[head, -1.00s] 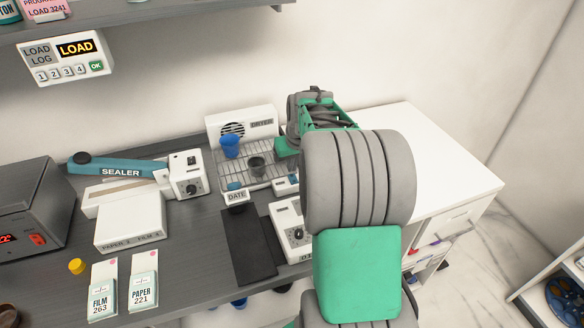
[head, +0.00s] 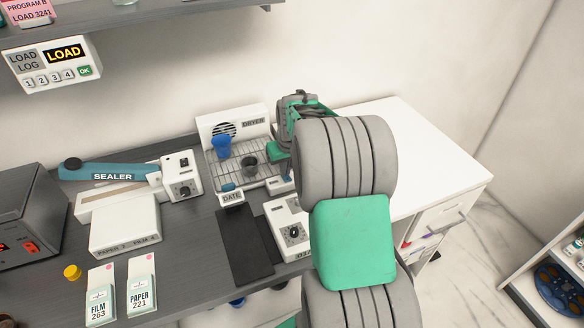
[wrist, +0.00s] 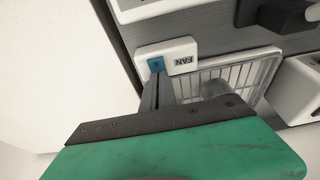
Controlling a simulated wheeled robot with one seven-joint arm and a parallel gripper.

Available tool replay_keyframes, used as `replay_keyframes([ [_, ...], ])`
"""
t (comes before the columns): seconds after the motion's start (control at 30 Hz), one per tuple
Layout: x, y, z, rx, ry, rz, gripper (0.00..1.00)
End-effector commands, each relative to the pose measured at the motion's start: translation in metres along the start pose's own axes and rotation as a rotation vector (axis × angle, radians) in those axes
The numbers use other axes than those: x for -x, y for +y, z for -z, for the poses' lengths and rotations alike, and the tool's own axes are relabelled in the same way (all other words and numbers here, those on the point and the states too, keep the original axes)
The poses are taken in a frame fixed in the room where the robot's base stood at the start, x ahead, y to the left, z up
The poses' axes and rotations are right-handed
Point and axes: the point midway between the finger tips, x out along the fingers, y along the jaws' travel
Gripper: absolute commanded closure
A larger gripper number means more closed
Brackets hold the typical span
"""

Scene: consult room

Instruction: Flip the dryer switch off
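The dryer (head: 234,124) is a white housing with a round grille and a DRYER label, behind a wire rack. A small white box labelled FAN (wrist: 181,55) shows in the wrist view with a blue switch piece (wrist: 157,64) on its top. In the wrist view, my gripper (wrist: 156,80) has its dark fingers together, with the tips at or just beside the blue piece; whether they touch is unclear. In the head view, my green gripper end (head: 279,151) is at the rack's right side, and my arm covers much of that area. The switch's position cannot be read.
A blue cup (head: 221,147) and a dark cup (head: 249,165) stand on the wire rack (head: 268,168). The white counter (head: 438,160) at right is clear.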

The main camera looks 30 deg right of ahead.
Motion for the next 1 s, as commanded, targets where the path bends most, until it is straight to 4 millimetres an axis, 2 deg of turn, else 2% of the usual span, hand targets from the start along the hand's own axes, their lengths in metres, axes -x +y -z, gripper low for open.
replay_keyframes([
  [0.03, -0.006, -0.003, -0.006, 0.002, -0.014, 0.005, 1.00],
  [0.47, -0.005, -0.002, -0.025, 0.000, -0.025, 0.009, 1.00],
  [0.77, -0.005, -0.002, -0.027, -0.002, -0.029, 0.008, 1.00],
  [0.87, 0.001, -0.001, -0.025, -0.003, -0.027, 0.008, 1.00],
  [1.0, 0.028, -0.003, -0.017, 0.002, -0.017, 0.006, 1.00],
])
